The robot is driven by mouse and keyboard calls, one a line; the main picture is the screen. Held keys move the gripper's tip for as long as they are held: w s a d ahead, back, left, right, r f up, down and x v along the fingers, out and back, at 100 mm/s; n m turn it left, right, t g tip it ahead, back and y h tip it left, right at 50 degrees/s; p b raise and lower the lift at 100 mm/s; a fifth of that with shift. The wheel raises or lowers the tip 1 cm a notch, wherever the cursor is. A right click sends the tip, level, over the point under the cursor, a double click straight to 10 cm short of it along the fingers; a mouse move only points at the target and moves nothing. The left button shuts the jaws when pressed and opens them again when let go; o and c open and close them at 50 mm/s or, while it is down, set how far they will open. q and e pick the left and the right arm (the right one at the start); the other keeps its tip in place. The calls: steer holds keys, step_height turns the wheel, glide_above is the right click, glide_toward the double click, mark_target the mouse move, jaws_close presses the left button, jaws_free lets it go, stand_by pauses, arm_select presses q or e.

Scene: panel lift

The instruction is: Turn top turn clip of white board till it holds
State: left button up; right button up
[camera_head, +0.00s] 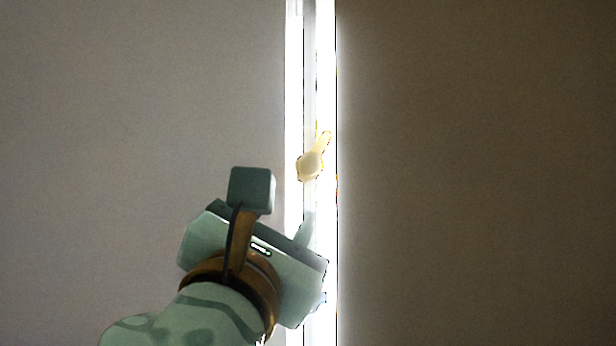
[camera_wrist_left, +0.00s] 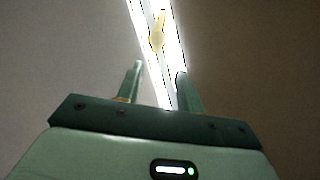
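The white board (camera_head: 326,70) shows as a narrow, very bright upright strip in the head view, and slanted in the left wrist view (camera_wrist_left: 138,12). A pale yellow turn clip (camera_head: 311,164) sits on the strip, its narrow arm pointing up and slightly right. The clip also shows near the top of the left wrist view (camera_wrist_left: 157,38). My left gripper (camera_head: 314,262) is below the clip, in front of the strip. In the left wrist view its two fingers (camera_wrist_left: 161,84) stand apart with nothing between them, short of the clip. My right gripper is not in view.
A plain grey wall surface (camera_head: 140,100) lies left of the strip and a darker brown one (camera_head: 480,170) lies right of it. Both look bare. Glare washes out the strip's edges. No loose objects show around the clip.

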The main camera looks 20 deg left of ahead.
mark_target(309, 168)
arm_select(q)
steer(key=p+x, duration=0.1)
steer(key=x, duration=0.4)
steer(key=p+x, duration=0.2)
steer(key=x, duration=0.4)
steer(key=p+x, duration=0.1)
steer(key=x, duration=0.4)
steer(key=shift+a+r+p, duration=0.1)
steer(key=shift+r+p, duration=0.3)
steer(key=shift+r, duration=0.05)
steer(key=shift+c, duration=0.4)
steer(key=c, duration=0.6)
